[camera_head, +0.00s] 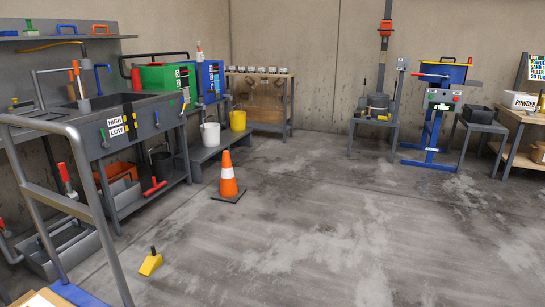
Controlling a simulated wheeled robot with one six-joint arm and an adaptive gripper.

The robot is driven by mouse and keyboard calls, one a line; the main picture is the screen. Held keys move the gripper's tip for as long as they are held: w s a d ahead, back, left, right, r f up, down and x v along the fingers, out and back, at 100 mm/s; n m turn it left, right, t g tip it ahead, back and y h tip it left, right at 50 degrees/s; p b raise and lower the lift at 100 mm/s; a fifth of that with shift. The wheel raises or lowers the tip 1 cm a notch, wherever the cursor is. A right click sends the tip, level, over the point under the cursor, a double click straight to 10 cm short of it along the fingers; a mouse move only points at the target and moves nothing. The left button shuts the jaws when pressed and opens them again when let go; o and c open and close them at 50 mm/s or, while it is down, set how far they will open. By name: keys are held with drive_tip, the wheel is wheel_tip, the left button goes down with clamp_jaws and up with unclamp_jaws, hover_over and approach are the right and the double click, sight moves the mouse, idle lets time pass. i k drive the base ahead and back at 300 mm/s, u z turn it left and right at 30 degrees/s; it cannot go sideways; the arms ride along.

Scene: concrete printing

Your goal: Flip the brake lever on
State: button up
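No part that I can name for sure as the brake lever shows. Several levers with red or orange grips are in view at the left. One red-handled lever (153,187) sticks out low at the front of the grey sink bench. Another red-grip lever (66,178) is further left, behind a grey tubular handle frame (92,190). Upright orange-grip levers (76,78) stand on the bench top. A yellow wedge (150,264) with a dark knob lies on the floor near the frame. My gripper is not in view.
The grey sink bench (112,101) lines the left wall. An orange cone (228,178) stands on the floor before a low bench with a white bucket (211,135) and a yellow bucket (238,121). A blue mixer stand (432,132) is at the back right. The middle floor is clear.

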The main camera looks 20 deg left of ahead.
sight(72, 194)
drive_tip(key=u, duration=0.4)
drive_tip(key=i, duration=1.35)
drive_tip(key=u, duration=1.5)
drive_tip(key=i, duration=0.95)
drive_tip(key=u, duration=1.35)
drive_tip(key=i, duration=0.65)
drive_tip(key=u, duration=0.25)
